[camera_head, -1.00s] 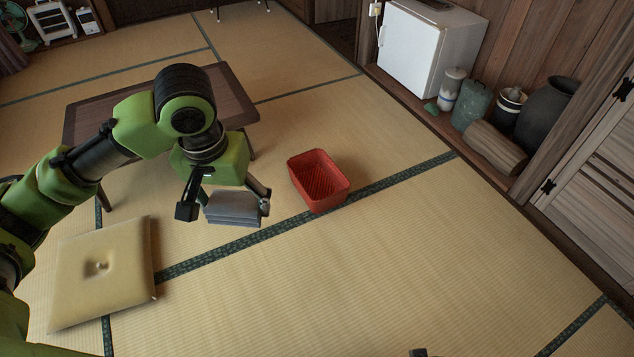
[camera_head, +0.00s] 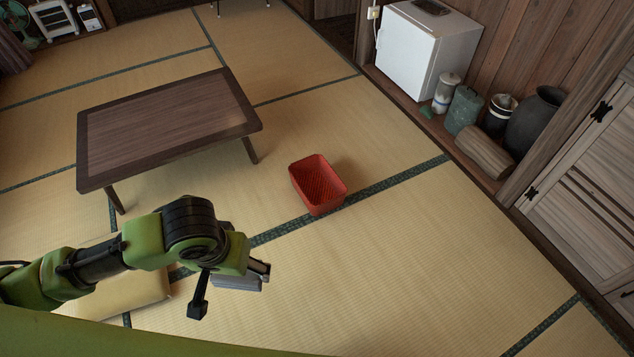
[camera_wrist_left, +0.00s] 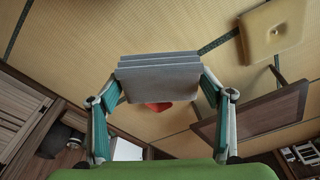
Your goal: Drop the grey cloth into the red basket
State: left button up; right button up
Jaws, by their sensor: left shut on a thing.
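The grey cloth (camera_head: 238,283) is a folded stack in my left gripper (camera_head: 232,284), held above the tatami. In the left wrist view the cloth (camera_wrist_left: 158,75) sits between the two fingers of the gripper (camera_wrist_left: 158,92), which are shut on it. The red basket (camera_head: 318,186) stands upright on the tatami, up and to the right of the gripper in the head view, and its inside looks empty. Part of the basket (camera_wrist_left: 158,106) shows behind the cloth in the left wrist view. The cloth is apart from the basket. My right gripper is in neither view.
A low wooden table (camera_head: 165,125) stands left of the basket. A floor cushion (camera_head: 120,295) lies partly hidden behind my left arm. A white fridge (camera_head: 425,50), jars and a log (camera_head: 484,150) line the right wall. The tatami right of the basket is clear.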

aim_at(314, 192)
jog(key=i, duration=1.7)
